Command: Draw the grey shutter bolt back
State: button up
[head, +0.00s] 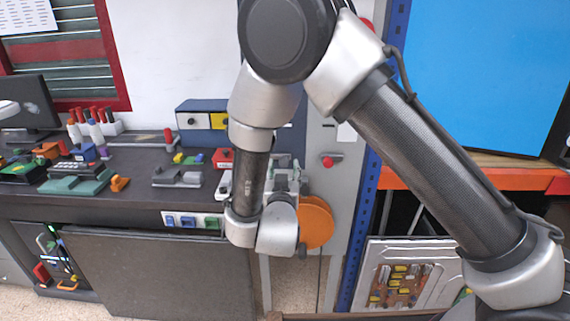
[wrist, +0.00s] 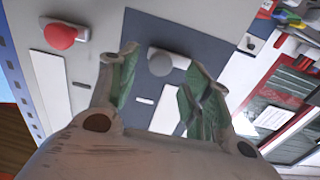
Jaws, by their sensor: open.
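The grey shutter bolt shows in the wrist view as a round grey knob (wrist: 160,62) with a short light bar to its right, on a dark grey panel (wrist: 205,46). My gripper (wrist: 162,75) is open, with its green-lined fingers on either side of the knob in the picture. The knob appears beyond the fingertips, and I cannot tell how far. Nothing is between the fingers. In the head view my gripper (head: 286,176) is partly hidden behind my arm, and the grey knob cannot be made out.
A red knob (wrist: 60,36) on a similar bar sits left of the grey one; it also shows in the head view (head: 328,162). An orange disc (head: 316,222) is close beside my wrist. A cluttered bench (head: 137,164) stands left, a blue post (head: 369,200) right.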

aim_at(284, 163)
jog(key=w, duration=0.5)
jog(key=shift+c, duration=0.5)
jog(key=shift+d, duration=0.1)
grip_shut()
